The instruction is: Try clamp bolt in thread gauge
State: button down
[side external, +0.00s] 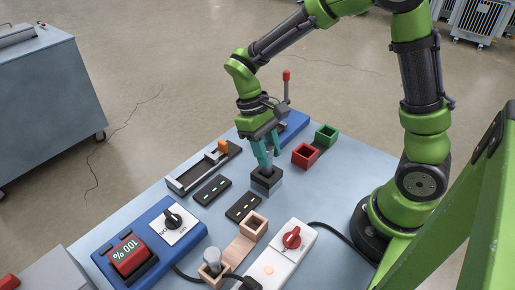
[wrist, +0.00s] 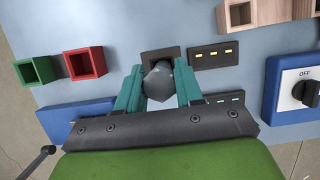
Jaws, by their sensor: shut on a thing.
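My gripper (side external: 266,158) points down with its teal fingers at a dark square block (side external: 267,182), which looks like the thread gauge. In the wrist view the fingers (wrist: 158,88) are shut on a grey bolt (wrist: 158,80) with a broad, faceted head. The block (wrist: 161,54) shows just beyond the bolt, partly covered by it. The bolt's lower end is hidden, so I cannot tell whether it sits in the block's hole or above it. In the side view the fingers hide most of the bolt.
Two dark plates with yellow (side external: 243,207) and green (side external: 212,190) dashes lie nearby. A grey tray (side external: 190,178) with an orange piece lies behind. Red (side external: 305,155) and green (side external: 326,135) boxes stand right. A dial panel (side external: 172,221) and red-knob box (side external: 292,240) stand in front.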

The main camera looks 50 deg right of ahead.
jog(key=shift+f, duration=0.55)
jog(key=c, duration=0.6)
grip_release()
jog(key=shift+c, duration=0.2)
jog(key=v, duration=1.6)
jog(key=shift+w+r, duration=0.15)
jog(key=shift+r, duration=0.25)
